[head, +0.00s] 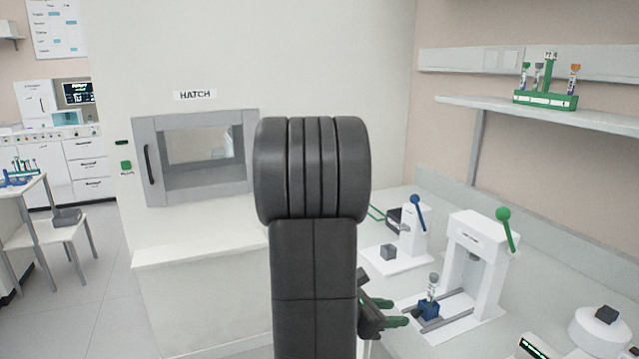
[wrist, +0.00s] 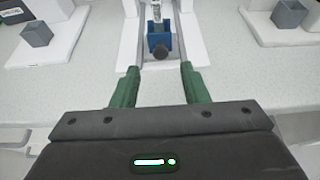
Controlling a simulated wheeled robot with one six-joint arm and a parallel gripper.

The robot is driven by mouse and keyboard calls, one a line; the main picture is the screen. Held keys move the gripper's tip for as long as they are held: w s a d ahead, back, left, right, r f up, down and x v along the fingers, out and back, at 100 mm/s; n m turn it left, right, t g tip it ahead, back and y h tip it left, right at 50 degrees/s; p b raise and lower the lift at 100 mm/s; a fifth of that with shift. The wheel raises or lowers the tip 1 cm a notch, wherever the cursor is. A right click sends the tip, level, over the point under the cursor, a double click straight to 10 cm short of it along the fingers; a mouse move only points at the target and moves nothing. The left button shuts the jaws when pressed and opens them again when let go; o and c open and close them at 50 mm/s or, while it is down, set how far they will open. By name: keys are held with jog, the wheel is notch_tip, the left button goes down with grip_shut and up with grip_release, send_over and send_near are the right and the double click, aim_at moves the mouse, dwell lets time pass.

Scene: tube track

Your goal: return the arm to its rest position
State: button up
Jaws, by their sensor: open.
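My arm (head: 315,250) stands upright in the middle of the head view and hides part of the counter. My gripper (head: 398,308) shows to the right of it, low beside the white press with the green-knobbed lever (head: 478,255). In the wrist view my gripper (wrist: 160,82) has its two green fingers apart with nothing between them. Just beyond the fingertips, a blue holder (wrist: 159,42) sits between two rails of the press. The same blue holder (head: 429,308) carries an upright tube with a grey cap (head: 433,280) in the head view.
A smaller white device with a blue-knobbed lever (head: 412,235) stands behind the press. A round white device (head: 598,330) is at the right front. A shelf (head: 550,112) holds a green rack of tubes (head: 545,98). A closed hatch (head: 197,158) is in the wall on the left.

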jog(key=v, duration=0.9)
send_near(432, 302)
jog(key=f, duration=0.1)
jog(key=w+d+f, duration=0.1)
jog(key=f, duration=0.1)
jog(key=d+f, duration=0.1)
jog(key=f, duration=0.1)
jog(key=shift+w+d, duration=0.1)
jog(key=shift+w, duration=0.3)
jog(key=w+d, duration=0.1)
jog(key=d, duration=0.1)
jog(key=w+d+p, duration=0.1)
jog(key=d, duration=0.2)
jog(key=w+d, duration=0.1)
jog(key=d, duration=0.2)
jog(key=shift+w+d+f+p, duration=0.1)
jog(key=shift+w+d+p, duration=0.05)
jog(key=shift+w+p, duration=0.2)
